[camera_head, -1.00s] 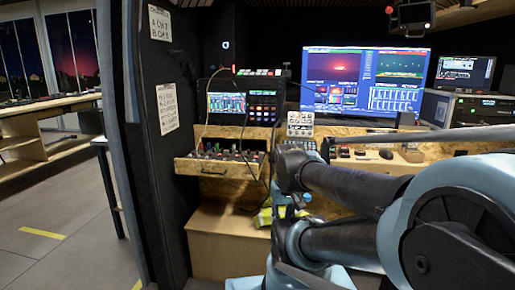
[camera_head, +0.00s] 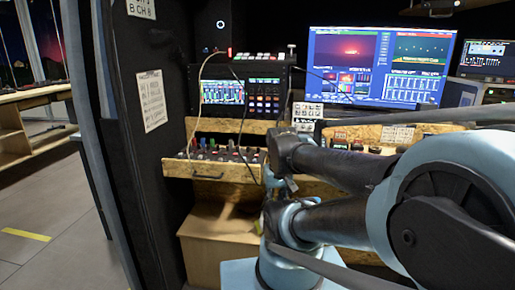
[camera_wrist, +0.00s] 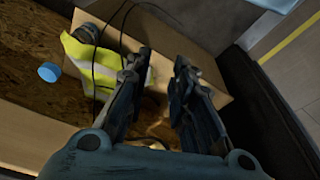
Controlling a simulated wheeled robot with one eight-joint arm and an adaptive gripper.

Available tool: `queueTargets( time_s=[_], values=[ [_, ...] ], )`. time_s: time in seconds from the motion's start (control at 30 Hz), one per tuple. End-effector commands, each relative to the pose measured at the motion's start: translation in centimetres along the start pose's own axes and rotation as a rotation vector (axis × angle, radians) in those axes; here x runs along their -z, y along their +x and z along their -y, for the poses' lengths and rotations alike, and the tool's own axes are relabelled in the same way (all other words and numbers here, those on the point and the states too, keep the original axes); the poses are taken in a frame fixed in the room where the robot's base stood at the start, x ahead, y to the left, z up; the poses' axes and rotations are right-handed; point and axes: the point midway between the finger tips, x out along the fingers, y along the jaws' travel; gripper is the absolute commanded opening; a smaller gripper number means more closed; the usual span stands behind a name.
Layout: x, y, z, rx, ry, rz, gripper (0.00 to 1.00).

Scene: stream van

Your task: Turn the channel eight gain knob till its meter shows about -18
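A row of knobs (camera_head: 225,154) with several coloured caps sits on the pulled-out wooden drawer (camera_head: 207,173) in the head view. They are too small to tell which is the channel eight gain knob. A screen with meters (camera_head: 222,92) stands above the drawer; its readings are too small to read. My gripper (camera_wrist: 160,58) shows in the wrist view with its two fingers apart and nothing between them. It points down towards the floor area, away from the knobs. In the head view my arm hides most of the gripper.
A yellow vest (camera_wrist: 100,62), a blue cap-like disc (camera_wrist: 48,72) and black cables lie under my gripper. Cables (camera_head: 198,95) hang in front of the screen and drawer. A dark wall panel (camera_head: 150,60) stands left.

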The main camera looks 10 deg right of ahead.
Motion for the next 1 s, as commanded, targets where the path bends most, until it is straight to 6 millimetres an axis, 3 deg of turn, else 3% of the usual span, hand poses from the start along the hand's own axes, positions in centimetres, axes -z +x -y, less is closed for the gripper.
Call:
queueTargets(
  time_s=[0.13, 0.27, 0.6, 1.0],
  values=[
    [-0.3, -1.1, 0.0, 0.000, 0.008, -0.009, 0.22],
    [1.7, -3.0, 0.0, 0.000, 0.042, 0.001, 0.22],
    [11.2, -10.3, -0.1, -0.004, 0.205, 0.053, 0.22],
    [24.1, -15.8, -0.5, -0.020, 0.402, 0.116, 0.22]
  ],
)
